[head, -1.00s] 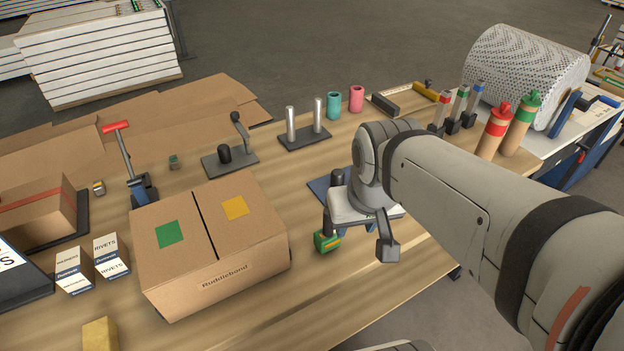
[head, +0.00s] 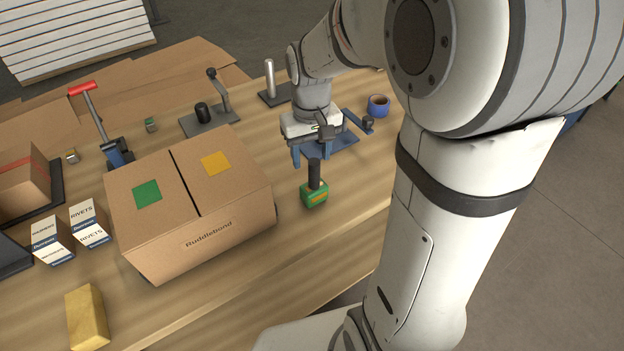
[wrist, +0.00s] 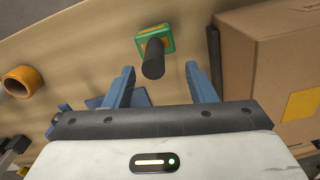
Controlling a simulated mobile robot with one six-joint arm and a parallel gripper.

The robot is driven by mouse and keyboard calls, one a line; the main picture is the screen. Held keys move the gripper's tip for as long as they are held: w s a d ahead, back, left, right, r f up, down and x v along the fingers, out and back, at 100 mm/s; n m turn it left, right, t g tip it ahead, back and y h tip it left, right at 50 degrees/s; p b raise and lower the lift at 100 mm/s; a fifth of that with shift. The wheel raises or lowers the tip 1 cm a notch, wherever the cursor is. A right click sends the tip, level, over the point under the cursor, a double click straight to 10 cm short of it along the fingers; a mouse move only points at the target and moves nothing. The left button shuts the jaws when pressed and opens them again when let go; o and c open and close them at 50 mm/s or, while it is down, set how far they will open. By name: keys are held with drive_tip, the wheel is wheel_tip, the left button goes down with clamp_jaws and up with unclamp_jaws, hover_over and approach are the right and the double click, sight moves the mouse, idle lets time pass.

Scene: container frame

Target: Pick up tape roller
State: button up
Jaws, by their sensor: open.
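A green block with a yellow-orange band and an upright black handle (head: 314,190) stands on the wooden bench, right of the large carton. I cannot tell for sure that this is the tape roller. My gripper (head: 311,156) is open and empty, just behind and above it in the head view. In the wrist view the handled block (wrist: 155,42) lies beyond the fingertips, roughly centred between them, with nothing held. A red T-handled tool with a dark blue base (head: 116,150) stands behind the carton.
The large carton (head: 215,240) stands close left of the handled block. A blue flat plate (head: 335,143) lies under my gripper, with a roll (head: 378,105) to its right.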

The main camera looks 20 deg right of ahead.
sight(314, 169)
drive_tip(key=f, duration=0.5)
drive_tip(key=shift+w+d+f+p, duration=0.2)
drive_tip(key=shift+d+f+p, duration=0.1)
drive_tip(key=shift+d+f, duration=0.1)
drive_tip(key=shift+c, duration=0.5)
drive_tip(key=c, duration=0.9)
